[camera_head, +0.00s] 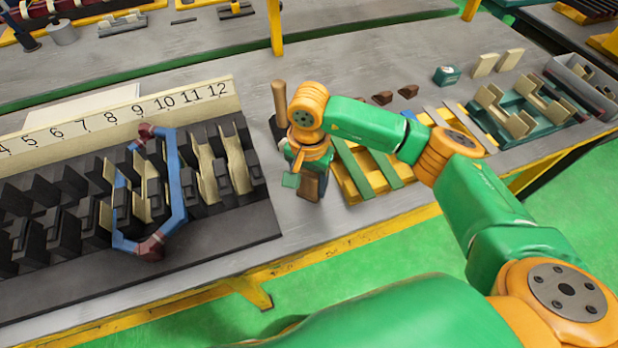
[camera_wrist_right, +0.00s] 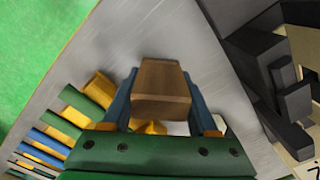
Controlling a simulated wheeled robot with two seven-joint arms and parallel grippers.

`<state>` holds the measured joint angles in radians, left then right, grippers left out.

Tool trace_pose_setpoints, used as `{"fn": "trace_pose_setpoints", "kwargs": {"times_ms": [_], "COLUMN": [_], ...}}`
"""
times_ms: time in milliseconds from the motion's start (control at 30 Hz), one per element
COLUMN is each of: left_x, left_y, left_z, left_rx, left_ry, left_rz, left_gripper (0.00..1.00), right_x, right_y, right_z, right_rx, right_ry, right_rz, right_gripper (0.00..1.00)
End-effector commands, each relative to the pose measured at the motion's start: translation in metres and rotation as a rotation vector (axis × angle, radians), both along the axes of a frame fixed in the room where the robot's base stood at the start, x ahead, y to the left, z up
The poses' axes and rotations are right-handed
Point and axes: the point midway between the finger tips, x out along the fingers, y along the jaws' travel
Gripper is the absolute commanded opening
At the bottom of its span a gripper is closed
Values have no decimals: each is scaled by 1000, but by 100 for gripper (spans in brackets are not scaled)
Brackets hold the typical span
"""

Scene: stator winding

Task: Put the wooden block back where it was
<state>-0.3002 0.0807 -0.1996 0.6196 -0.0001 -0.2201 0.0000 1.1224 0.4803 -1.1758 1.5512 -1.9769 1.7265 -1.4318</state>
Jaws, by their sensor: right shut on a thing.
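The wooden block is brown. In the right wrist view the block (camera_wrist_right: 160,88) sits between the two blue fingers of my right gripper (camera_wrist_right: 162,112). In the head view my right gripper (camera_head: 312,170) is over the grey table, right of the stator, with the block (camera_head: 310,186) low beneath it. The gripper is shut on the block. I cannot tell whether the block touches the table. My left gripper is not in view.
The black slotted stator (camera_head: 225,222) with a blue coil (camera_head: 178,200) and a numbered strip (camera_head: 150,108) stands left. A wooden-handled tool (camera_head: 280,100) stands just behind the gripper. A yellow rack with green strips (camera_head: 350,180) lies close on the right. Green fixtures (camera_head: 508,120) are farther right.

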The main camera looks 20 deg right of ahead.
Motion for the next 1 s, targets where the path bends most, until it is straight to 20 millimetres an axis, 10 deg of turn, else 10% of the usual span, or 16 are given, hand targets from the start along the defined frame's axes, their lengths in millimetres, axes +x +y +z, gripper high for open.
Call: {"fn": "trace_pose_setpoints", "kwargs": {"times_ms": [200, 233, 333, 733, 1000], "left_x": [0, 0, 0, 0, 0], "left_y": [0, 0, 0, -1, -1], "left_z": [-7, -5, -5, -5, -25], "left_rx": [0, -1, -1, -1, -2], "left_ry": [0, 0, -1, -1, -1], "left_rz": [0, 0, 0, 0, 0], "left_gripper": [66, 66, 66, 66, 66], "right_x": [0, 0, 0, 1, 1], "right_y": [0, 0, 0, 1, 1], "right_z": [-5, -4, -3, 9, 74], "right_rx": [1, 1, 1, 2, 2], "right_ry": [-1, 1, 1, -3, -6], "right_rz": [0, 0, 0, 0, 0], "right_gripper": [0, 68, 89, 89, 89]}}
